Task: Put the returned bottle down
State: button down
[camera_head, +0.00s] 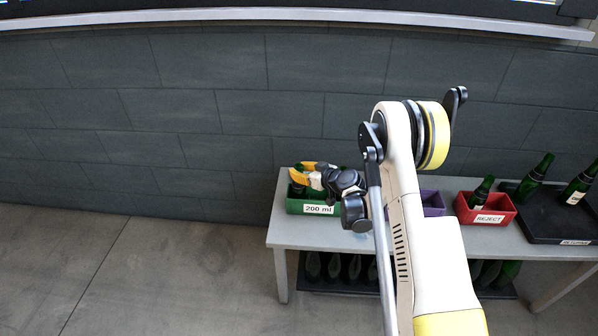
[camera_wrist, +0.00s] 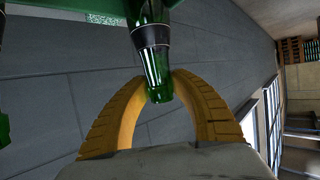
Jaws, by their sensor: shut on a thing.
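A green glass bottle (camera_wrist: 152,32) with a dark band is between the yellow fingers of my gripper (camera_wrist: 160,82) in the wrist view. The fingers are shut on its narrow neck end. In the head view my gripper (camera_head: 303,174) is at the green crate (camera_head: 296,207) labelled "200 ml", at the left end of the table. A green crate edge (camera_wrist: 92,18) shows at the top of the wrist view, beside the bottle's upper part. The bottle's base is out of the wrist view, so I cannot tell whether it touches the crate floor.
The grey table (camera_head: 300,236) also carries a purple crate (camera_head: 432,203), partly behind my arm, and a red "REJECT" crate (camera_head: 487,217) with a bottle. A black tray (camera_head: 540,226) with bottles stands at the right. Several bottles are on the lower shelf. A dark wall stands behind.

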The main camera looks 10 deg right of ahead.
jog(key=shift+f, duration=0.1)
jog(key=c, duration=1.6)
grip_release()
jog(key=shift+f, duration=0.1)
jog(key=o, duration=0.5)
jog(key=shift+c, duration=0.2)
